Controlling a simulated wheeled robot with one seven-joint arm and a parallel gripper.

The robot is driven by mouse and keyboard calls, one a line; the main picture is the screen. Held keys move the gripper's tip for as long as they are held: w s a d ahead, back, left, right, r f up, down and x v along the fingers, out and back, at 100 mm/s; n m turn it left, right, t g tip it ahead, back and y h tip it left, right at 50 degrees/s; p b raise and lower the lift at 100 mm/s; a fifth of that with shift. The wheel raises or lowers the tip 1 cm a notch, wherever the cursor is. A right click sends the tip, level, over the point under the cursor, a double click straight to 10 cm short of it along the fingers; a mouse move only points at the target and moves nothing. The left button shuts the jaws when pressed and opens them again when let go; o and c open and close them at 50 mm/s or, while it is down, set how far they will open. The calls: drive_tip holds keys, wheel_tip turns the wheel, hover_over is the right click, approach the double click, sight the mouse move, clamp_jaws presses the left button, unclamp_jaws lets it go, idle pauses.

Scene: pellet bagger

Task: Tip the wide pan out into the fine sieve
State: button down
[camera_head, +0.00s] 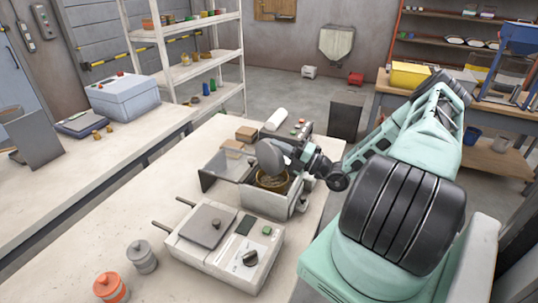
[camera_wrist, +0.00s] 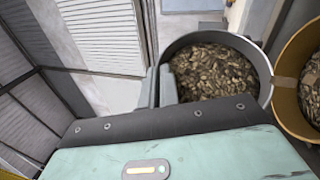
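The wide pan (camera_head: 271,156) is a round grey dish, held tilted above the brass-coloured round sieve (camera_head: 274,183) in the head view. In the wrist view the pan (camera_wrist: 256,51) holds a bed of brown pellets. My gripper (camera_head: 297,157) is shut on the pan's side wall; its dark fingers (camera_wrist: 161,87) straddle the rim in the wrist view. The sieve (camera_wrist: 288,68) shows at the right edge of the wrist view, close beside the pan, with pellets in it. The sieve sits in an open-topped pale box (camera_head: 272,204); its mesh is hidden.
A dark clear panel (camera_head: 222,166) stands at the box's left. A pale machine with a flat plate (camera_head: 208,226) stands in front. An orange-topped jar (camera_head: 110,287) and a grey jar (camera_head: 142,256) are at the front left. Brown blocks (camera_head: 246,134) lie behind.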

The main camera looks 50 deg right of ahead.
drive_tip(key=shift+s+d+m+t+h, duration=0.1)
drive_tip(key=shift+d+m+t+h, duration=0.55)
drive_tip(key=shift+d+m, duration=0.65)
drive_tip(key=shift+a, duration=0.2)
